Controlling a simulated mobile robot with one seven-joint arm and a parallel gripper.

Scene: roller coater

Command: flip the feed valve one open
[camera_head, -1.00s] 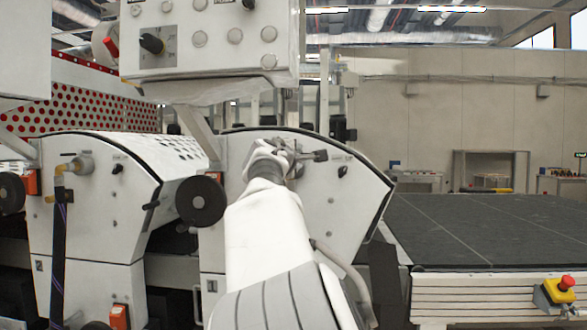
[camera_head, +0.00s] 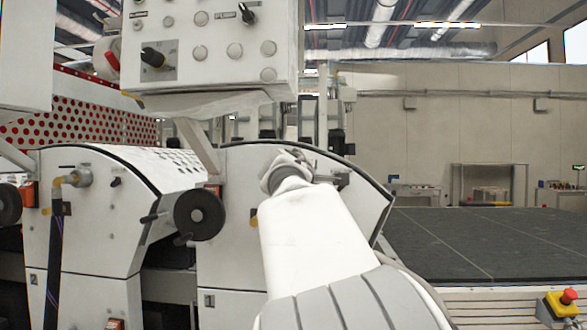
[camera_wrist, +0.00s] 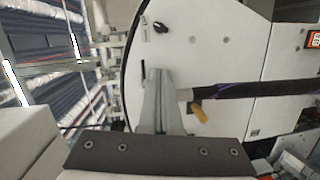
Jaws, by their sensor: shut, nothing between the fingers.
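In the wrist view a valve with a yellow handle (camera_wrist: 200,112) sits on the white machine side plate, where a dark hose (camera_wrist: 260,89) joins its fitting. My gripper (camera_wrist: 158,74) is shut and empty, its fingers to the left of the valve fitting in that view. I cannot tell whether they touch the plate. In the head view my arm hides most of this valve; a yellow tip (camera_head: 253,215) shows left of my wrist. Another yellow-handled valve (camera_head: 57,192) with a dark hose is on the left unit. I cannot read which is feed valve one.
A control box (camera_head: 210,45) hangs above the machine. A black handwheel (camera_head: 199,208) projects left of my arm. A dark conveyor bed (camera_head: 480,240) with an emergency stop (camera_head: 568,297) lies to the right. A black knob (camera_wrist: 160,27) is on the plate.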

